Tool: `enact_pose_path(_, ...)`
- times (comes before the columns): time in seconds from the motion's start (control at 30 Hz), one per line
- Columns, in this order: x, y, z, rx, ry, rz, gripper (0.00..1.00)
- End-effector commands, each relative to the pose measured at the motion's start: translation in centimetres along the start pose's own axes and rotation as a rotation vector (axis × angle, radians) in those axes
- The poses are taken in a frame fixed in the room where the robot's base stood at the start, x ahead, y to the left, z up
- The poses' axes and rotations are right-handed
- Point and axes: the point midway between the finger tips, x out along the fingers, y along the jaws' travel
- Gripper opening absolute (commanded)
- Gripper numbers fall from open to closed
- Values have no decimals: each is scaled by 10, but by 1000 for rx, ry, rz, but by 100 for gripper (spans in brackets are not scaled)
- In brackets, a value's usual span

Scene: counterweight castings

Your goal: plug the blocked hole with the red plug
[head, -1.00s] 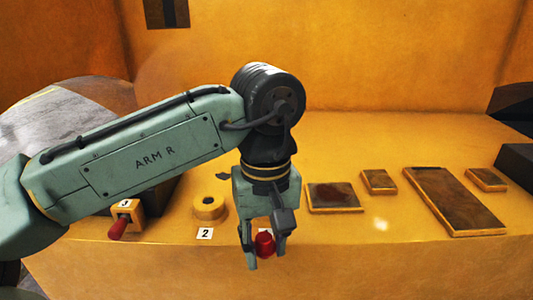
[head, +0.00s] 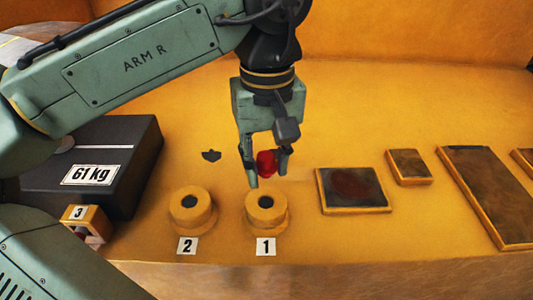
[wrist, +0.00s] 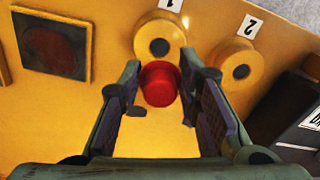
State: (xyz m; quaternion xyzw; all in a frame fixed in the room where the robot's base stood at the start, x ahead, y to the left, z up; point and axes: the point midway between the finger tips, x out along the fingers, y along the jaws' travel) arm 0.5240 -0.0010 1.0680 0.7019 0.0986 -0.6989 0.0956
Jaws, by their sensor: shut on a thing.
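My gripper (head: 267,176) is shut on the red plug (head: 266,162) and holds it in the air. The plug also shows between the fingers in the wrist view (wrist: 159,84). In the head view it appears just behind the round yellow boss marked 1 (head: 266,216). The boss marked 2 (head: 192,219) stands to its left. Each boss has a dark round centre, also seen in the wrist view on boss 1 (wrist: 159,47) and boss 2 (wrist: 241,71). I cannot tell whether either hole is blocked. A small yellow block marked 3 (head: 80,212) is partly hidden by my arm.
A dark block marked 61 kg (head: 120,150) stands at the left. Flat dark plates with yellow rims, such as this one (head: 353,190), lie to the right. A small dark piece (head: 211,155) lies behind boss 2. Yellow surface behind the gripper is clear.

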Motion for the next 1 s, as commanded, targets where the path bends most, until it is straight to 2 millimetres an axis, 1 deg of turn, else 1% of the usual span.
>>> enact_pose_path(0.23, 1, 0, 2, 4, -1, -1, 12)
enact_pose_path(0.37, 7, 0, 2, 1, 0, -3, 12)
enact_pose_path(0.57, 23, 0, 2, 2, 0, -3, 12)
enact_pose_path(0.8, 47, 0, 2, 2, -1, -2, 12)
enact_pose_path(1.0, 58, 0, 2, 2, 0, -3, 12)
